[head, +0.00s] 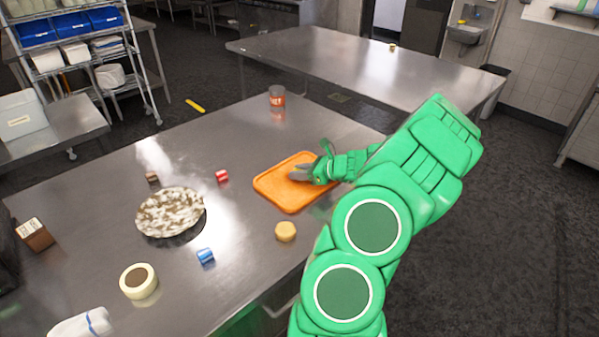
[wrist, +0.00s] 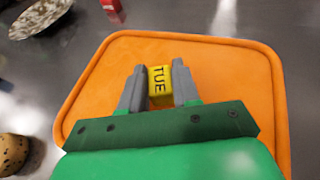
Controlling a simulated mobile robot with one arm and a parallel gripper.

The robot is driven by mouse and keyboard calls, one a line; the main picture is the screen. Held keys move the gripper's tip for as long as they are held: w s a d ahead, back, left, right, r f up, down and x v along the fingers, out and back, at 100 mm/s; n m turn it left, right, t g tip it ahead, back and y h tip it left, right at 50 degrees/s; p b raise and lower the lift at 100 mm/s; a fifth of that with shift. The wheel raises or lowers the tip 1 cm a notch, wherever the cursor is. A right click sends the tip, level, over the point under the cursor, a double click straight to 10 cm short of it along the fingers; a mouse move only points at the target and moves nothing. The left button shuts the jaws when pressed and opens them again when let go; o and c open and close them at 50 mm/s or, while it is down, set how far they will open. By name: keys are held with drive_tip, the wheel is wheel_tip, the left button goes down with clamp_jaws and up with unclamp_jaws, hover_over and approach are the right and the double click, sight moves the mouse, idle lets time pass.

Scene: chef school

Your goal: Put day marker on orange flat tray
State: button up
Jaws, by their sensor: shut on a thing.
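The day marker (wrist: 160,80) is a small yellow block printed "TUE". In the wrist view it sits between the two grey fingers of my gripper (wrist: 158,85), which is shut on it. The orange flat tray (wrist: 235,60) lies directly below the gripper and the marker. I cannot tell whether the marker touches the tray or is held just above it. In the head view my gripper (head: 300,174) is over the middle of the orange tray (head: 288,199), and the marker is hidden there.
On the steel table (head: 100,225) are a speckled plate (head: 170,212), a red block (head: 222,175), a blue block (head: 205,256), a round tan item (head: 286,231), a tape roll (head: 139,281) and a red-labelled jar (head: 277,97). Bare tabletop surrounds much of the tray.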

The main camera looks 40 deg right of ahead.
drive_tip(key=o, duration=1)
drive_tip(key=shift+f, duration=0.1)
